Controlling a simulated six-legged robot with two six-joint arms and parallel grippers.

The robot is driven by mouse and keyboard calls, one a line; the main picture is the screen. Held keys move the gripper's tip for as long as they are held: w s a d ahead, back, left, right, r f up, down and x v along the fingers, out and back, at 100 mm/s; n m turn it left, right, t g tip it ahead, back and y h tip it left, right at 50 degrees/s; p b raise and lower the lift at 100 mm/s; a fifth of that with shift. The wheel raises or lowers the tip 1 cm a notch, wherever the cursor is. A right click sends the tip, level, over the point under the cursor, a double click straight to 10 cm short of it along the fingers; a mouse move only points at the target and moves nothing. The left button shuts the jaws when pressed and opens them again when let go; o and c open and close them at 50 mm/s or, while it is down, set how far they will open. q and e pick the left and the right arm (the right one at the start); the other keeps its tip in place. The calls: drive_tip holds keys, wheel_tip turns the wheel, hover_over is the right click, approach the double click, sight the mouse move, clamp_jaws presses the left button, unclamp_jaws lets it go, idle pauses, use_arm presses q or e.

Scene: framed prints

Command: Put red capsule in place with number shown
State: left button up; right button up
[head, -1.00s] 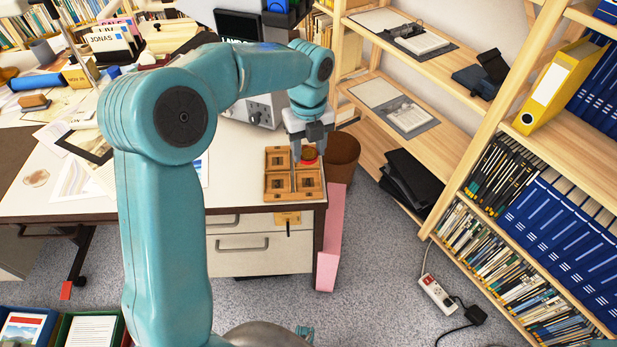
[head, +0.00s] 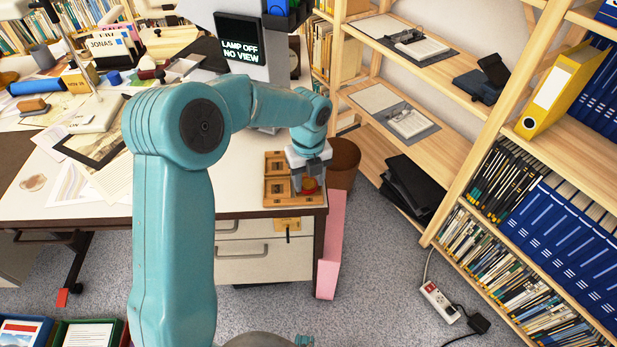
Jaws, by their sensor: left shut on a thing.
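A wooden tray (head: 268,203) with several square compartments lies at the right end of the white desk. My left gripper (head: 311,179) is over its right side, pointing down, shut on the red capsule (head: 310,186). The capsule is at the near right compartment; I cannot tell whether it touches the bottom. The gripper hides most of the far right compartment. The two left compartments look empty of capsules. A dark screen (head: 240,48) behind my arm reads "LAMP OFF NO VIEW"; I see no number on it. My right gripper is not in view.
A brown bin (head: 343,158) and a pink panel (head: 330,245) stand close by the desk's right end. Papers and a picture frame (head: 92,150) cover the desk's left. Wooden shelves (head: 455,150) stand at the right. The floor between is mostly clear.

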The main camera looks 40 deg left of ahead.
sight(308, 182)
use_arm(q)
drive_tip(key=shift+s+d+f, duration=0.1)
drive_tip(key=shift+s+f, duration=0.1)
drive_tip(key=shift+f, duration=0.35)
drive_tip(key=o, duration=0.8)
drive_tip(key=shift+o, duration=1.2)
drive_tip(key=shift+d+f, duration=0.1)
drive_tip(key=shift+f, duration=0.05)
drive_tip(key=shift+s, duration=0.1)
wheel_tip(308, 182, up, 14)
drive_tip(key=p, duration=0.2)
drive_tip(key=shift+w+a+f, duration=0.15)
drive_tip(key=shift+w+a, duration=0.05)
drive_tip(key=shift+w, duration=0.1)
